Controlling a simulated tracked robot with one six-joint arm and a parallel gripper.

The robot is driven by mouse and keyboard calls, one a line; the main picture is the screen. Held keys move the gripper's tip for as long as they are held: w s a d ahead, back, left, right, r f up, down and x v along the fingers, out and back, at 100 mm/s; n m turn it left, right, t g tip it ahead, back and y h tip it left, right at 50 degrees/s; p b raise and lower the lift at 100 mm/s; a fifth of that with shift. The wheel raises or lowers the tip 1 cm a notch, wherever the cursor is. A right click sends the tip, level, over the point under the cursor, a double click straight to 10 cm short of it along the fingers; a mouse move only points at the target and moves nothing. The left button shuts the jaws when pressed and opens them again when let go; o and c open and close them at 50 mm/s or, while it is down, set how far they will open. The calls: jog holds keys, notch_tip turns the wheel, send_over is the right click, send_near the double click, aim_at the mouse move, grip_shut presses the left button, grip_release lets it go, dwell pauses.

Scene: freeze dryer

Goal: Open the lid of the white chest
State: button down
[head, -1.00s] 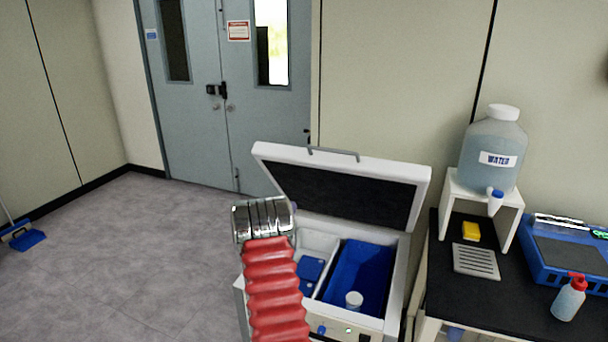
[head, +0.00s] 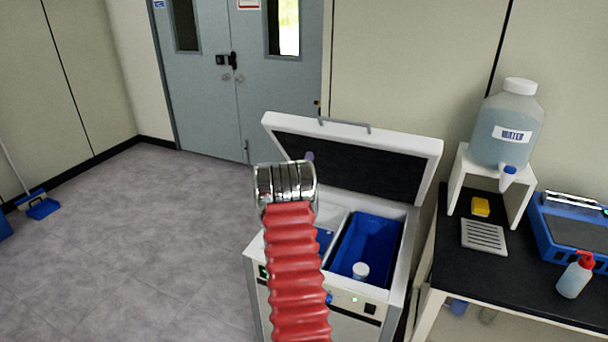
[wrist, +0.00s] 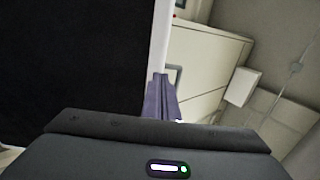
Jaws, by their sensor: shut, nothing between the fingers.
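The white chest (head: 399,272) stands open ahead of me, with a blue bin (head: 366,247) and a small white-capped container (head: 360,270) inside. Its lid (head: 427,178) is raised and leans back, its dark underside facing me. A grey handle (head: 345,124) is on the lid's top edge. My red and metal arm covers the chest's left part and most of my gripper in the head view; a small purple tip (head: 309,156) shows before the lid. In the wrist view my gripper (wrist: 160,98) is shut and empty, close to the lid's white rim (wrist: 161,35); contact cannot be told.
A black-topped bench (head: 455,262) at right holds a water jug (head: 500,110) on a white stand, a yellow sponge (head: 481,207), a blue device (head: 570,232) and a red-topped bottle (head: 575,277).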

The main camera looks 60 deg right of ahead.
aim_at(317, 134)
jog(key=x, duration=0.6)
jog(key=shift+d+r, duration=0.25)
jog(key=shift+w, duration=0.1)
